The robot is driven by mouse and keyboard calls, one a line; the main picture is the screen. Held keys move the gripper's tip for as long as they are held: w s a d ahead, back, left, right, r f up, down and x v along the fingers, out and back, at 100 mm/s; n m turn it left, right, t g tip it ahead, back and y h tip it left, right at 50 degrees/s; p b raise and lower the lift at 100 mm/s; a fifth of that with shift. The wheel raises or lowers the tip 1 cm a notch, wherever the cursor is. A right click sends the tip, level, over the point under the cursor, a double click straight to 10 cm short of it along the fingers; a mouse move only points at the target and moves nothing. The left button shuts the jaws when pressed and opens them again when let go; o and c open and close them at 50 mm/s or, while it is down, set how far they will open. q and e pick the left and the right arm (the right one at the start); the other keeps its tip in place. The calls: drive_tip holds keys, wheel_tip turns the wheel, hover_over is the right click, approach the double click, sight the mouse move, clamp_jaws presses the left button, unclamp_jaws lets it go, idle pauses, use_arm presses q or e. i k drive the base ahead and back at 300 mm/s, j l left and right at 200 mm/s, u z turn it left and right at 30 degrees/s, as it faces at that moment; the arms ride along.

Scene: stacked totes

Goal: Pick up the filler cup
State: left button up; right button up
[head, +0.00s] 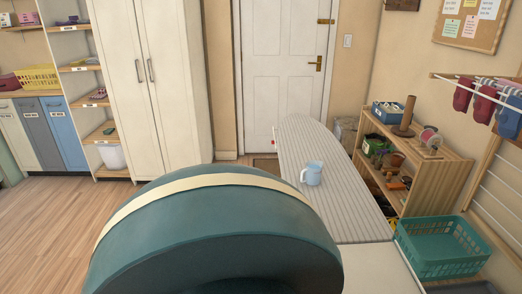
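The filler cup, a small light blue cup with a handle on its left side (313,173), stands upright on the ironing board (305,145). The board has a pale striped cover and runs from near the door toward the lower right. The cup has clear space around it on the board. Neither my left gripper nor my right gripper is in view. The lower middle of the view is blocked close to the camera, so the near floor there is hidden.
A wooden shelf (452,172) with tools, a blue bin and spools stands right of the board. A green basket (442,262) is at the lower right. A white cabinet (150,90) and a closed door (287,70) stand behind. The wooden floor (50,220) at left is clear.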

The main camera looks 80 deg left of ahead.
sight(313, 170)
drive_tip(key=u, duration=2.05)
drive_tip(key=k, duration=0.35)
drive_tip(key=k+z, duration=0.15)
drive_tip(key=z, duration=0.35)
drive_tip(key=k+l+z, duration=0.1)
drive_tip(key=z, duration=0.4)
drive_tip(key=j+z, duration=0.1)
drive_tip(key=z, duration=0.35)
drive_tip(key=j+z, duration=0.1)
drive_tip(key=z, duration=0.35)
drive_tip(key=j+z, duration=0.15)
drive_tip(key=z, duration=0.3)
drive_tip(key=k+j, duration=0.1)
drive_tip(key=j, duration=0.45)
drive_tip(key=k+j, duration=0.1)
drive_tip(key=j, duration=0.4)
drive_tip(key=k+j, duration=0.1)
drive_tip(key=j, duration=0.45)
drive_tip(key=k+j, duration=0.15)
drive_tip(key=j, duration=0.4)
drive_tip(key=k+j, duration=0.1)
drive_tip(key=j, duration=0.4)
drive_tip(key=k+j, duration=0.1)
drive_tip(key=j, duration=0.45)
